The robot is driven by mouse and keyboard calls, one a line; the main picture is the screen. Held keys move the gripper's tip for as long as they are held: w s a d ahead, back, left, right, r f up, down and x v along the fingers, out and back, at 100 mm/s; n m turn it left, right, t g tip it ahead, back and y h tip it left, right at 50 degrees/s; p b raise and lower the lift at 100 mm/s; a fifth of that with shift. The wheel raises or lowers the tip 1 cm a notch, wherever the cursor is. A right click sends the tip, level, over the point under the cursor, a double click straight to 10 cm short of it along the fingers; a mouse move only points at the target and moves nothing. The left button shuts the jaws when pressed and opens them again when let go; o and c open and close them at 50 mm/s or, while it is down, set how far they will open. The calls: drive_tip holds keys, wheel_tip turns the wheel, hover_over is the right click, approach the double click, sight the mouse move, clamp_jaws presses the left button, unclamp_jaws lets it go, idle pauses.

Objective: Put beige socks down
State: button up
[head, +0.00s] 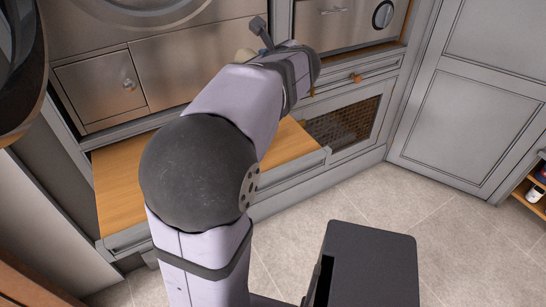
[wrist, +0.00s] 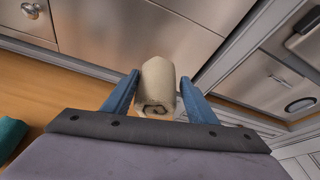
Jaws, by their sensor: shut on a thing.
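The beige socks (wrist: 157,82) are a rolled bundle between the two blue fingers of my gripper (wrist: 160,80) in the wrist view. The gripper is shut on them, one finger on each side. A dark mark shows on the near end of the roll. In the head view a small part of the beige socks (head: 244,55) shows beyond my arm, in front of the steel fronts. My arm hides the rest of the gripper there. I cannot tell from these views whether the socks touch the wooden surface.
A wooden top (head: 118,190) lies below the steel appliance fronts (head: 175,65), partly behind my arm. A teal item (wrist: 11,136) lies on the wood at left in the wrist view. A mesh-front panel (head: 343,122) and a grey cupboard door (head: 475,95) stand to the right. The tiled floor (head: 440,220) is largely clear.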

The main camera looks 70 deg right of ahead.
drive_tip(key=b, duration=0.8)
hover_over(274, 144)
wheel_tip(274, 144, down, 9)
drive_tip(key=shift+w+f+b, duration=0.1)
drive_tip(key=shift+f+b, duration=1.95)
drive_tip(key=shift+f, duration=3.1)
drive_tip(key=shift+f, duration=0.1)
drive_tip(key=shift+f, duration=0.1)
drive_tip(key=o, duration=0.7)
drive_tip(key=shift+o, duration=0.2)
